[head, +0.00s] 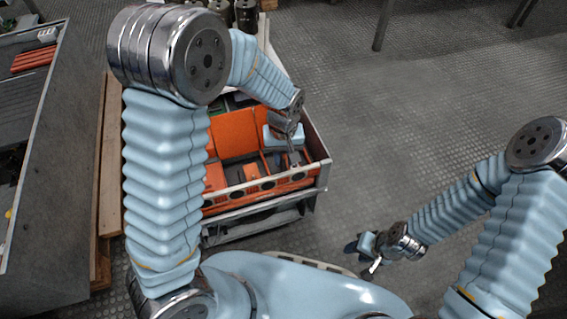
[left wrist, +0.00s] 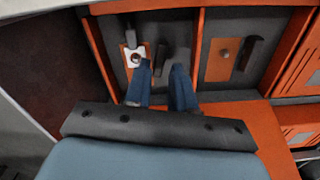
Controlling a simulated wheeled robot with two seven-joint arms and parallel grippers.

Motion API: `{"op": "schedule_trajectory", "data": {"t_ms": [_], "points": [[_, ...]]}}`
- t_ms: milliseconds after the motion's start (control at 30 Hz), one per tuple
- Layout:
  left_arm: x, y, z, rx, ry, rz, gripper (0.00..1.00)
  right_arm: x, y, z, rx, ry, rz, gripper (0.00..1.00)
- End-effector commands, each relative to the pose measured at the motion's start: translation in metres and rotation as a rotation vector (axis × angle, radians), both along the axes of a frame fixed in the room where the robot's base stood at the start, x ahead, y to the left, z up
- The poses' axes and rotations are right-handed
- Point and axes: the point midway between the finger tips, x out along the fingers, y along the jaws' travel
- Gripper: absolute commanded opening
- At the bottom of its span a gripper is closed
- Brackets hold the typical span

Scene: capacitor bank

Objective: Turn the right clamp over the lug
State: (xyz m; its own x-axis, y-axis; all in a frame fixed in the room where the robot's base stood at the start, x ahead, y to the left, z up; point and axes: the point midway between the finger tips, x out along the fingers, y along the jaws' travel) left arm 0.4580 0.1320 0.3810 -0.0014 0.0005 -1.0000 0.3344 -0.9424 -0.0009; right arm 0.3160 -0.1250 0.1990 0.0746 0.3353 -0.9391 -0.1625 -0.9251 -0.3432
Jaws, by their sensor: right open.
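My left gripper (head: 293,156) reaches down into an orange-lined cabinet. In the left wrist view its two blue fingers (left wrist: 161,72) are apart, with nothing seen held between them. A dark upright clamp bar (left wrist: 160,57) stands just beyond the gap between the fingertips; I cannot tell whether they touch it. Left of it is a pale lug plate (left wrist: 128,55) with a round bolt head, close to the left fingertip. In the bay to the right, another dark clamp bar (left wrist: 250,53) stands beside an orange plate (left wrist: 222,62) with a bolt. My right gripper (head: 368,256) is open, away from the cabinet.
Orange dividers (left wrist: 196,50) separate the bays. A grey bench (head: 45,170) stands at the left. The floor (head: 440,110) to the right is clear.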

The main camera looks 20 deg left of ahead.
Motion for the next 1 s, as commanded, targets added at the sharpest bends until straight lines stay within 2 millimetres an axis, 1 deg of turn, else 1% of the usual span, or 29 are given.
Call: {"op": "schedule_trajectory", "data": {"t_ms": [33,200,500,533,667,700,1000], "points": [[0.000,0.000,-0.010,0.001,0.001,-0.001,0.24,0.000,0.000,-0.004,0.001,0.000,0.000,0.42],[0.000,0.000,-0.024,0.000,0.000,-0.001,0.24,0.000,0.001,-0.006,0.002,0.001,0.001,0.42],[0.000,0.000,-0.026,-0.001,-0.001,-0.001,0.24,0.000,0.001,-0.006,0.002,0.001,0.002,0.42],[0.000,0.000,-0.026,-0.001,-0.001,-0.001,0.23,0.000,0.001,-0.006,0.002,0.001,0.002,0.42],[0.000,0.000,-0.026,-0.001,-0.001,-0.001,0.03,0.000,0.001,-0.006,0.002,0.001,0.002,0.42],[0.000,0.000,-0.026,-0.001,-0.001,-0.001,0.00,0.000,0.001,-0.006,0.002,0.001,0.002,0.42],[0.000,0.000,-0.026,-0.001,-0.001,-0.014,0.00,0.000,0.001,-0.005,0.002,0.001,0.002,0.42]]}}
